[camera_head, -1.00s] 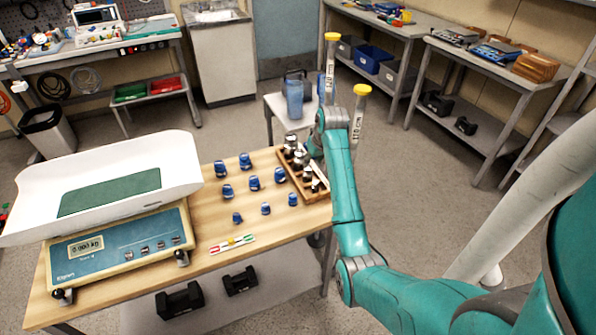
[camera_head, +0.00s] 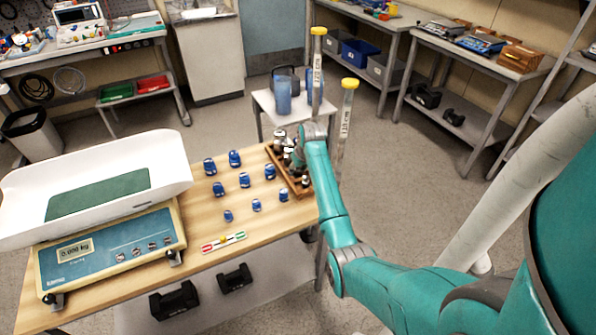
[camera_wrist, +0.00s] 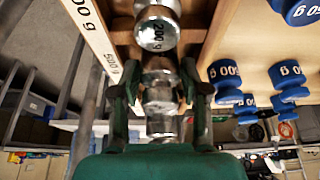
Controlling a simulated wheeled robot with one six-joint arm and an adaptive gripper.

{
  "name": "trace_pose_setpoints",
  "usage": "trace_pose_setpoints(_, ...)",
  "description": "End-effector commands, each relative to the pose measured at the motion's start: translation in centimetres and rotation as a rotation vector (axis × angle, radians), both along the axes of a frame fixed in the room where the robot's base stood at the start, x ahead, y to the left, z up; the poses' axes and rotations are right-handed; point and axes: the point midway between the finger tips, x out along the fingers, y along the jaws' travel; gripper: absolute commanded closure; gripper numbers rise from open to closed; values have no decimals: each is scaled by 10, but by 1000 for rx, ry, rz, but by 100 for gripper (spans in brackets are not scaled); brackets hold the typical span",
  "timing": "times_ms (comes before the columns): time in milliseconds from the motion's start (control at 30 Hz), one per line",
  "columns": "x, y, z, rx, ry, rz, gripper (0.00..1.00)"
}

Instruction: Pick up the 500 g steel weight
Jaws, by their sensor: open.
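A wooden rack (camera_head: 297,187) of shiny steel weights stands at the far right edge of the wooden table. In the wrist view, a steel weight marked 200 g (camera_wrist: 156,32) sits in the rack at the top centre. A larger-looking steel weight (camera_wrist: 160,92) is below it, between my fingers; its own marking is not readable. My gripper (camera_wrist: 158,95) is open, one finger on each side of that weight; contact is unclear. In the head view my wrist and arm hide the fingers and part of the rack.
Several blue weights (camera_head: 244,180) stand left of the rack; some read 500 g in the wrist view (camera_wrist: 224,73). A scale (camera_head: 110,247) with a white tray fills the table's left side.

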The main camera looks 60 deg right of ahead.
Motion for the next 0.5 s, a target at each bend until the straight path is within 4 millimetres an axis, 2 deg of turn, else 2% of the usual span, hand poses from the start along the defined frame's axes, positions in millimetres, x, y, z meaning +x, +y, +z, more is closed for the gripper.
trace_pose_setpoints(167, 0, 0, 0, -1, -1, 0, 55)
trace_pose_setpoints(200, 0, 0, 0, -1, -1, 0, 60)
trace_pose_setpoints(367, 0, 0, 0, -1, -1, 0, 100)
trace_pose_setpoints(500, 1, 0, 1, -2, -3, 0, 100)
